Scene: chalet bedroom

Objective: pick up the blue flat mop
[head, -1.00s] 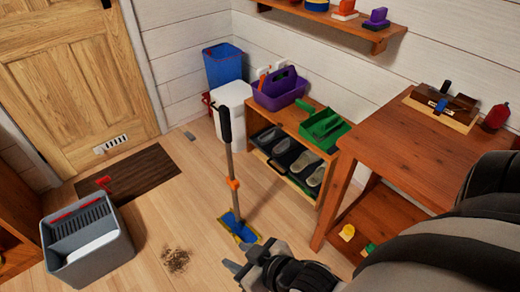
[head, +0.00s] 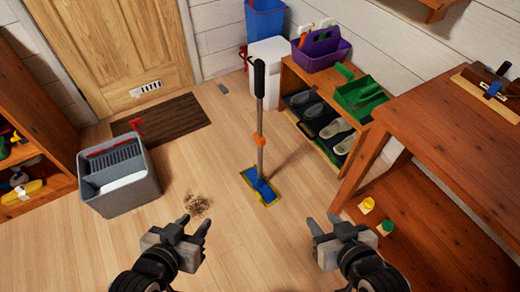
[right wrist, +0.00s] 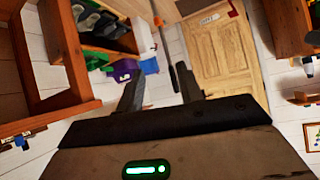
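The blue flat mop (head: 259,150) stands upright on the wooden floor in the head view. It has a black grip at the top, a grey pole with an orange collar, and a flat blue head with yellow edges. My left gripper (head: 187,226) is open and empty, nearer to me and left of the mop head. My right gripper (head: 337,222) is open and empty, nearer to me and right of the mop head. Neither touches the mop. In the right wrist view the open fingers of my right gripper (right wrist: 160,88) show, with part of a dark pole (right wrist: 174,48) beyond them.
A grey bucket (head: 122,197) stands left, with a dirt pile (head: 198,205) on the floor. A shoe shelf (head: 300,85) holds a purple caddy (head: 318,50) and green dustpan (head: 360,97). A wooden table (head: 440,115) stands right. Floor around the mop head is clear.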

